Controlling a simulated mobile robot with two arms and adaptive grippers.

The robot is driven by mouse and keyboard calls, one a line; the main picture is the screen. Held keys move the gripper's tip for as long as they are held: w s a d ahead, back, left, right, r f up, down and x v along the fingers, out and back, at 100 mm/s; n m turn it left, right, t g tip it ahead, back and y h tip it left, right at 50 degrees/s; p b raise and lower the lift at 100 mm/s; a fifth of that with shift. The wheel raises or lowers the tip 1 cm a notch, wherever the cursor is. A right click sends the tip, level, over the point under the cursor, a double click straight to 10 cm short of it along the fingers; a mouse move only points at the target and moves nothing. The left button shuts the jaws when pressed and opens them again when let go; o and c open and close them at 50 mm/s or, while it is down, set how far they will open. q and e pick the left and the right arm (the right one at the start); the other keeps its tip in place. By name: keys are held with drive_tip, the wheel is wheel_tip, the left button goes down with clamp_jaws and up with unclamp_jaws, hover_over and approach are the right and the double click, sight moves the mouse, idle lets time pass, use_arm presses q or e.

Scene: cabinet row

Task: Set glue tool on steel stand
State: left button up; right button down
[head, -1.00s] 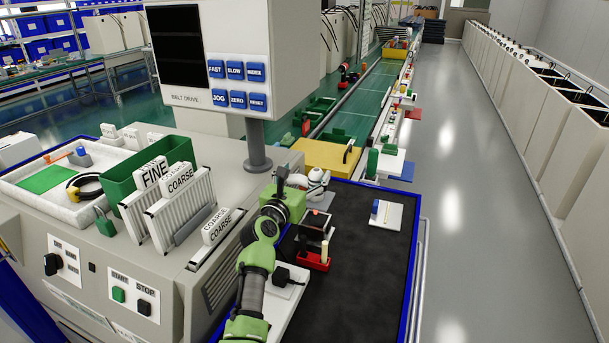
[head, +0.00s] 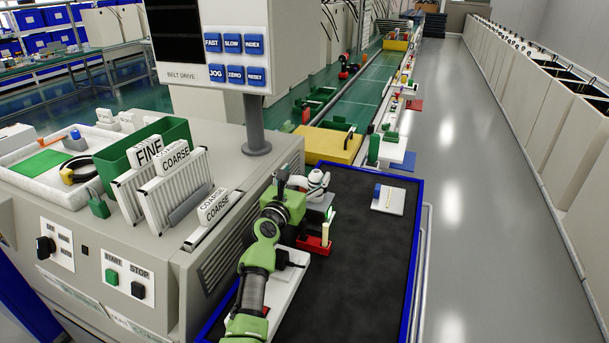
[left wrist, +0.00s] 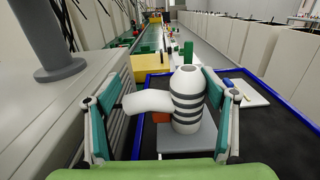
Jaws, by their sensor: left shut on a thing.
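The glue tool (head: 317,181) is white and rounded, with dark bands and a side arm. It is upright in the left wrist view (left wrist: 188,95). My left gripper (head: 298,190) is shut on it, with a finger on each side in the left wrist view. A grey stand (head: 320,213) shows just below the tool in the head view. Its flat grey plate (left wrist: 185,143) shows under the tool in the left wrist view. I cannot tell whether the tool touches it. My right gripper is not in view.
A red tray (head: 314,245) with a pale upright piece stands in front of the stand. A white plate with a blue block (head: 389,199) lies to the right. The dark mat (head: 365,270) is otherwise clear there. The beige machine (head: 225,275) stands close on the left.

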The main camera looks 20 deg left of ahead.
use_arm(q)
drive_tip(key=o, duration=1.1)
